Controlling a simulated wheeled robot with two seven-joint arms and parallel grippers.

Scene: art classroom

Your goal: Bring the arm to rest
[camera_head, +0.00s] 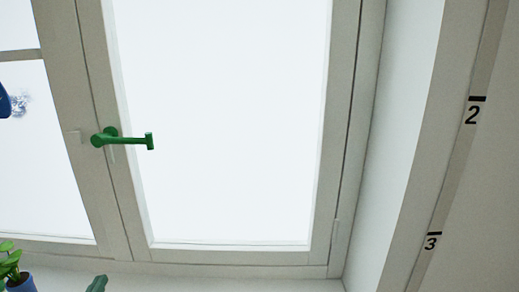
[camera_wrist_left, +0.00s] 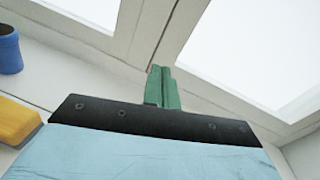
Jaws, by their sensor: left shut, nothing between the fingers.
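My left gripper (camera_wrist_left: 162,87) shows in the left wrist view as two green fingers pressed together with nothing between them. They point toward the white window frame and sill. In the head view, a small dark green tip (camera_head: 97,284) at the bottom edge looks like the end of this gripper, with most of the arm out of the picture. My right gripper is not in view.
A window (camera_head: 225,120) with a green handle (camera_head: 122,139) fills the head view. A potted plant (camera_head: 10,265) stands at bottom left. The left wrist view shows a blue object (camera_wrist_left: 9,50) and a yellow block (camera_wrist_left: 18,122) at left. Numbered marks run along the right wall edge.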

